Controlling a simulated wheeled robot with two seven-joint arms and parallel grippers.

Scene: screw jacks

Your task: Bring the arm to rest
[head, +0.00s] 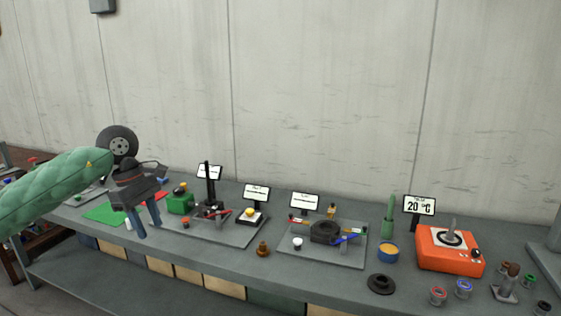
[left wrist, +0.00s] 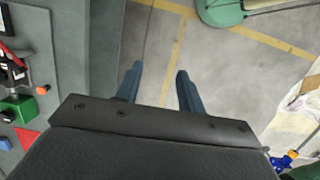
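My left arm, in a green quilted sleeve, comes in from the left in the head view. Its left gripper (head: 149,219) hangs above the front left of the grey workbench (head: 215,257), fingers pointing down. The two blue fingers stand apart with nothing between them. In the left wrist view the left gripper (left wrist: 157,85) is also open and empty, with bare floor (left wrist: 150,55) showing past the fingertips. My right gripper is in neither view.
A green block (head: 180,203), a grey plate with a black stand (head: 211,190), a plate with a black ring (head: 325,232), and an orange device (head: 449,250) stand on the bench. A small brass piece (head: 263,249) and a black flanged disc (head: 381,284) are near its front edge. A wall closes the back.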

